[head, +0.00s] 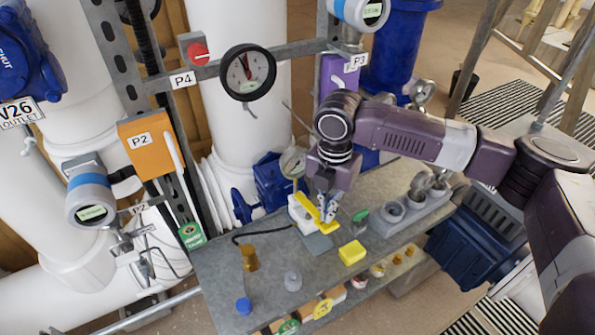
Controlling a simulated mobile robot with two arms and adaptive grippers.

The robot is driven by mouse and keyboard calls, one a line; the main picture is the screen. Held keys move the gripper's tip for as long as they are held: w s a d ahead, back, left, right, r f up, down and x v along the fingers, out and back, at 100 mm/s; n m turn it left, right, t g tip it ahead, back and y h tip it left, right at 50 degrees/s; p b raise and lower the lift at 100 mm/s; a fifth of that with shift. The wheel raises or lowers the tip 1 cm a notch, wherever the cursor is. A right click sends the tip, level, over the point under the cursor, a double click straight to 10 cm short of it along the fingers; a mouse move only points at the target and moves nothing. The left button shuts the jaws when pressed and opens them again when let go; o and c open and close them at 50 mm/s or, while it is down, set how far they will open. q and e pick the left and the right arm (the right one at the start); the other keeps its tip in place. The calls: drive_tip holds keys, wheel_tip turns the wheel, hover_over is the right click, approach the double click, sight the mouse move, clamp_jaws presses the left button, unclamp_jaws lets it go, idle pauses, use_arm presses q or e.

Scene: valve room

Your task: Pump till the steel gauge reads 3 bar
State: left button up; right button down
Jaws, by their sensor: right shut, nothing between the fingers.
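A white hand pump (301,215) with a yellow lever (312,207) stands on the grey bench (225,270). A small round gauge with a steel-coloured rim (292,162) rises at the back of the pump, seen at an angle; its reading is too small to tell. My right gripper (326,212) points down at the yellow lever, shut with nothing between its fingers. Its fingertips overlap the lever in the picture; I cannot tell whether they touch. The gripper hides part of the lever and pump. My left gripper is not in view.
A larger black-rimmed gauge (248,72) hangs on the frame behind. The bench holds a yellow block (351,252), a brass fitting (249,258), a grey fitting (292,281), a blue cap (243,306) and a grey cup holder (410,210).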

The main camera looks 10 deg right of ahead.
drive_tip(key=shift+f+b, duration=0.5)
drive_tip(key=shift+f, duration=1.75)
wheel_tip(320, 180, up, 5)
drive_tip(key=p, duration=0.6)
drive_tip(key=shift+r, duration=0.1)
drive_tip(key=shift+f+b, duration=1.05)
drive_tip(key=shift+f, duration=1.55)
wheel_tip(320, 180, up, 5)
drive_tip(key=p, duration=0.5)
drive_tip(key=shift+r+p, duration=0.1)
drive_tip(key=shift+p, duration=0.25)
